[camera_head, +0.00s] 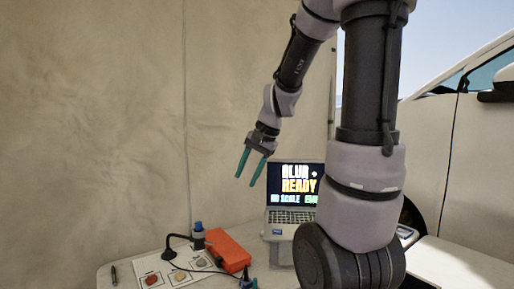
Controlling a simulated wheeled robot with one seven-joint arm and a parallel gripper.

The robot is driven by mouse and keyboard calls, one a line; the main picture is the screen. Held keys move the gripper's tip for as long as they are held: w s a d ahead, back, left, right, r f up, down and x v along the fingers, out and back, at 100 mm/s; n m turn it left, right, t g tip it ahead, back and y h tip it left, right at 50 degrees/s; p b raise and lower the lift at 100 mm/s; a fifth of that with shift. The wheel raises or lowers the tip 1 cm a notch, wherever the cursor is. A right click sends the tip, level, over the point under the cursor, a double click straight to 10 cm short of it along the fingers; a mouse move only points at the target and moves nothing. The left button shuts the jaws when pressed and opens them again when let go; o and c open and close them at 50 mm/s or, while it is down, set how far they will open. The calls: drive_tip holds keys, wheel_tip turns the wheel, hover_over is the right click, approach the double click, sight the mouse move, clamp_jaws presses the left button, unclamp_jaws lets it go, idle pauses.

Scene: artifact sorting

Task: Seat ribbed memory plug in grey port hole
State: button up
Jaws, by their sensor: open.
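My gripper (247,181) hangs in the air above the table, left of the laptop, with its two teal fingers apart and nothing between them. I cannot make out the ribbed memory plug for certain. A small dark and teal object (248,283) shows at the bottom edge, cut off by the frame, and I cannot tell what it is. A grey block (281,253) stands in front of the laptop, partly hidden by my arm. No port hole can be made out on it.
The laptop (292,216) stands open with a lit screen. An orange-red case (228,250), a blue-topped device (198,236) with a black curved stand, and a white sheet (150,266) with several small pieces lie on the left. A dark pen (114,275) lies at the far left.

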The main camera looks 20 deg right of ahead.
drive_tip(key=s+a+r+n+t, duration=0.1)
drive_tip(key=s+r+n, duration=0.1)
drive_tip(key=s+r, duration=0.3)
drive_tip(key=s+a+r+n+t+h, duration=0.1)
drive_tip(key=s+r+n+t, duration=0.1)
drive_tip(key=s, duration=0.6)
wheel_tip(320, 180, up, 3)
drive_tip(key=shift+a+f+n, duration=0.1)
drive_tip(key=shift+a+n, duration=0.2)
drive_tip(key=shift+n, duration=0.3)
